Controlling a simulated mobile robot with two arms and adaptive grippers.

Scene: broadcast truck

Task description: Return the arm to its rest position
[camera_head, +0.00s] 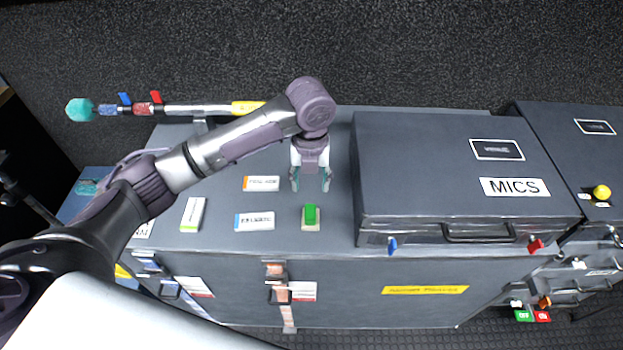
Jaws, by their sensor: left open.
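My left arm comes in from the left and reaches over the grey case top (225,228). My left gripper (311,186) points down over that top, open, with nothing between its fingers. Just below it in the picture is a green switch (310,215) on a pale base. The fingertips appear apart from the switch, though their exact height is hard to tell. My right gripper is not in view.
A closed dark case labelled MICS (430,165) stands right of the gripper. White labels (261,183) lie on the case top. A pipe with red and blue levers (155,109) runs along the back. A yellow knob (601,192) is at far right.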

